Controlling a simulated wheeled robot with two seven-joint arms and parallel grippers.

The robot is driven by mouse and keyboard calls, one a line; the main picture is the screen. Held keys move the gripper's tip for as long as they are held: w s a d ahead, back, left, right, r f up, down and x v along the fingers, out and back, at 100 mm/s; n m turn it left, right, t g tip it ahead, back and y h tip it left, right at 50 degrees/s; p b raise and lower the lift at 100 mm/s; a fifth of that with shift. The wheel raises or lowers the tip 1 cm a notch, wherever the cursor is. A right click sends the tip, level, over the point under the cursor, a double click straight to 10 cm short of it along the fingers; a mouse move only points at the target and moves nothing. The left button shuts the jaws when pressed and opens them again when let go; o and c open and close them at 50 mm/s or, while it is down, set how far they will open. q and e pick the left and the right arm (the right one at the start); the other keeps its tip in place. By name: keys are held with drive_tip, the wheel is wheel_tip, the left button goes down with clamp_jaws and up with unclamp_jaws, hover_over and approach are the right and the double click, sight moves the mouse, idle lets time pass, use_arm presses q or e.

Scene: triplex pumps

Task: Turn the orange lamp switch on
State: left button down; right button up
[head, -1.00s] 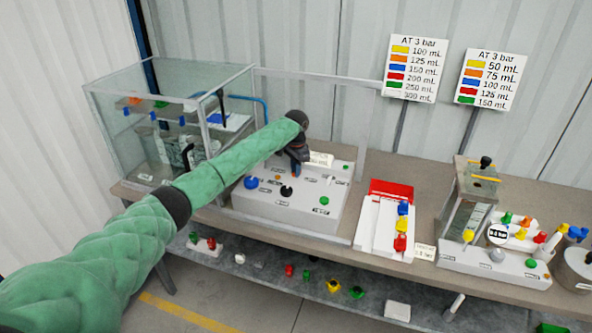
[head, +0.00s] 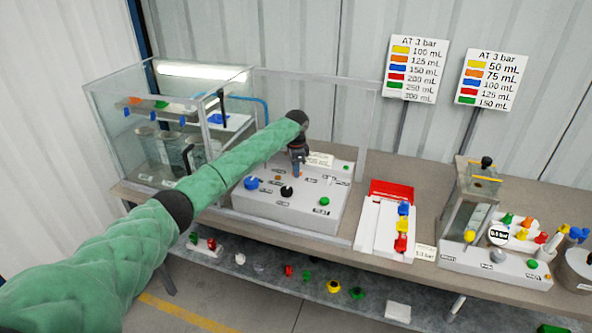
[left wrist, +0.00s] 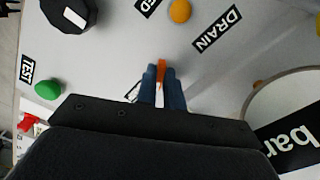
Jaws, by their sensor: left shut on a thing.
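The orange lamp switch (left wrist: 161,70) shows between my left gripper's blue fingertips (left wrist: 160,78) in the left wrist view. The gripper is shut on it, and the fingers hide most of it. In the head view my left gripper (head: 297,165) points down at the top of the white control box (head: 290,208), with a bit of orange at its tips. A bright lamp strip (head: 202,72) glows at the top of the glass tank (head: 100,105) at the left. My right gripper is not in view.
A blue knob (head: 251,183), a black knob (head: 287,191) and a green button (head: 324,202) stand on the control box near the gripper. An orange button (left wrist: 180,10) lies by the DRAIN label. A red and white tray (head: 380,215) stands to the right.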

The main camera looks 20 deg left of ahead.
use_arm(q)
drive_tip(key=shift+w+r, duration=0.1)
drive_tip(key=shift+r, duration=0.05)
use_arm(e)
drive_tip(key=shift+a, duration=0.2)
use_arm(q)
drive_tip(key=c, duration=1.5)
unclamp_jaws()
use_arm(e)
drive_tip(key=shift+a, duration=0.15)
